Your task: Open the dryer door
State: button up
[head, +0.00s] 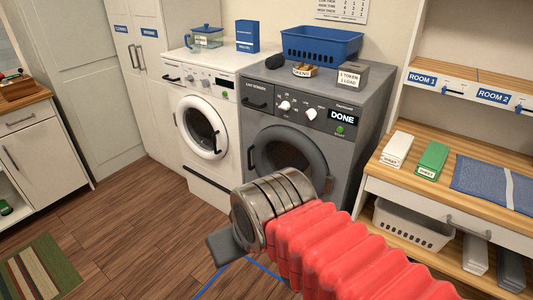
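The dryer (350,155) is the dark grey machine with a lit DONE display (342,116). Its round grey door (318,150) faces the room and looks closed. A handle (250,158) shows at the door's left edge. My arm, with red ribbed sleeve and metal wrist, crosses in front of the machine and hides the lower part of the door. My gripper (222,248) is at the lower left end of the wrist, over the floor and apart from the door in the picture. Only a dark grey part of it shows, so its opening is hidden.
A white washer (190,85) stands left of the dryer. A blue basket (322,45), a small dish and a token box (352,75) sit on top of the dryer. A wooden shelf unit (450,175) stands close on the right.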

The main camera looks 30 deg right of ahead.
aim_at(322, 182)
jog(key=z, duration=0.2)
jog(key=i, duration=1.35)
jog(key=u, duration=0.3)
